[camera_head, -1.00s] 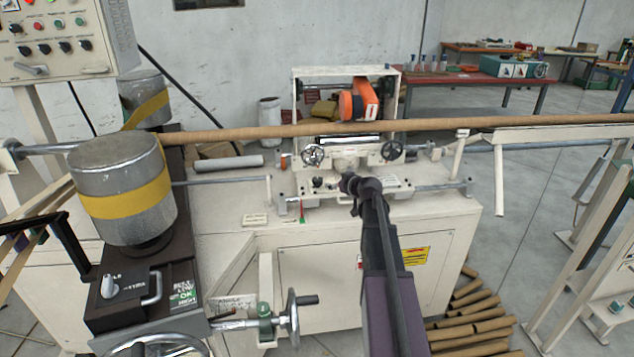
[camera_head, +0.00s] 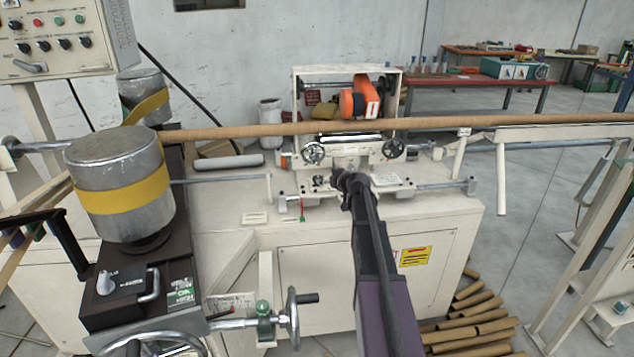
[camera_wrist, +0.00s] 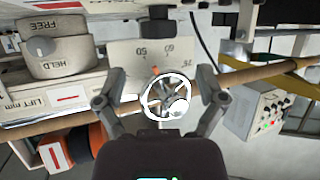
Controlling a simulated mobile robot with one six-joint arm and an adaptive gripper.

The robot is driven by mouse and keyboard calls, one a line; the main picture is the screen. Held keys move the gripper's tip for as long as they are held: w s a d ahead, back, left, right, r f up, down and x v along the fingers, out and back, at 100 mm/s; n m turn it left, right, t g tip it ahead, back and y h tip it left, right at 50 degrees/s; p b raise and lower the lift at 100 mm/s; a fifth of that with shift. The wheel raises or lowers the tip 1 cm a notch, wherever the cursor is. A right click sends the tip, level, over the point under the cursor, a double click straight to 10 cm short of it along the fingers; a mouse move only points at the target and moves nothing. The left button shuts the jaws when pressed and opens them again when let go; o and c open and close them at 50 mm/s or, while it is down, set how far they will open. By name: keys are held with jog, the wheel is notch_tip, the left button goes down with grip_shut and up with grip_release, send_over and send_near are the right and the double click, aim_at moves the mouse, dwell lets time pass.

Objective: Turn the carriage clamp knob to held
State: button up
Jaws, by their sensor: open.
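In the head view my gripper (camera_head: 346,180) is at the front of the carriage (camera_head: 390,184), and the knob cannot be made out there.
A long brown tube (camera_head: 250,131) runs across above the carriage. An orange tape head (camera_head: 350,104) stands behind it. The cream bench top (camera_head: 225,205) is mostly clear left of the carriage.

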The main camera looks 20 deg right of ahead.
aim_at(318, 177)
jog(key=b+x, duration=0.2)
jog(key=x, duration=0.5)
jog(key=shift+w+f, duration=0.1)
jog(key=shift+w, duration=0.15)
jog(key=c, duration=1.2)
